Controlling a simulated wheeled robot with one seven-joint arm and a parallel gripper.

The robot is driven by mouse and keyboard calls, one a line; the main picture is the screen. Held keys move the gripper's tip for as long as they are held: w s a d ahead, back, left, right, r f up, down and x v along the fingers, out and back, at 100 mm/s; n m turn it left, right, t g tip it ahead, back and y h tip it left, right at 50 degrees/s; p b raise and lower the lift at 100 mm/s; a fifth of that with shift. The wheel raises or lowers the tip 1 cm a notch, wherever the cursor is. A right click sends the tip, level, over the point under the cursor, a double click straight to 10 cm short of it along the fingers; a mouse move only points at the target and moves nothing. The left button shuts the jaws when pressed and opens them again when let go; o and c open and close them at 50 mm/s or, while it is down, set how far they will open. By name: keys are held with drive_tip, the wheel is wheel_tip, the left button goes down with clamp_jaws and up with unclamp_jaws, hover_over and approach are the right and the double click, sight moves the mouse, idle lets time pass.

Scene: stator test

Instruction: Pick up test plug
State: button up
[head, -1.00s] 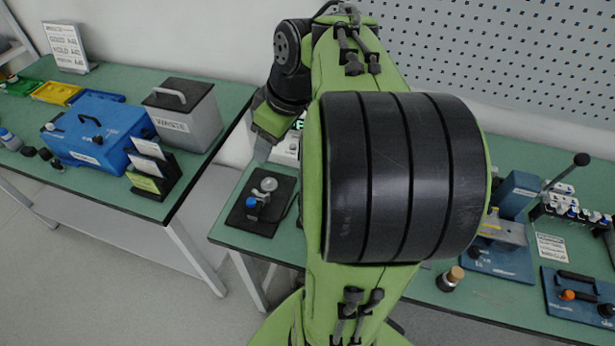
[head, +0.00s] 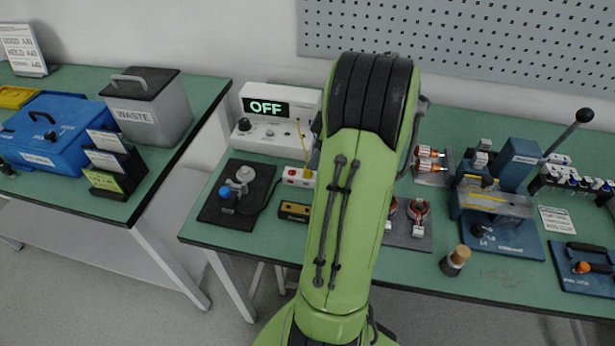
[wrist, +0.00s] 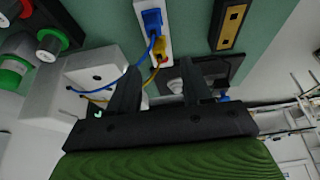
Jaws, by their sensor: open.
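In the wrist view, a blue plug (wrist: 152,20) with a blue lead and a yellow plug (wrist: 160,48) with a yellow lead sit in a narrow white socket block (wrist: 168,12). I cannot tell which one is the test plug. The leads run to a white box (wrist: 95,75) at the left. My gripper (wrist: 160,72) is open, its two dark fingers apart below the plugs in the picture, with nothing visibly held. In the head view my arm hides the gripper. The socket block (head: 298,177) and the yellow lead (head: 303,145) show left of the arm.
The tester (head: 280,118) reads OFF at the back of the green bench. A black plate with a clamp (head: 237,190) lies left, a yellow-and-black block (head: 295,211) in front. Stators (head: 418,212) and a blue press (head: 505,200) stand right. A gap separates the left table (head: 65,192).

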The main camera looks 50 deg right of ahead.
drive_tip(key=b+x, duration=0.2)
drive_tip(key=x, duration=0.3)
drive_tip(key=shift+w+f, duration=0.1)
drive_tip(key=shift+f, duration=0.05)
clamp_jaws()
wheel_tip(320, 180, up, 10)
drive_tip(key=p, duration=0.4)
drive_tip(key=shift+p, duration=0.3)
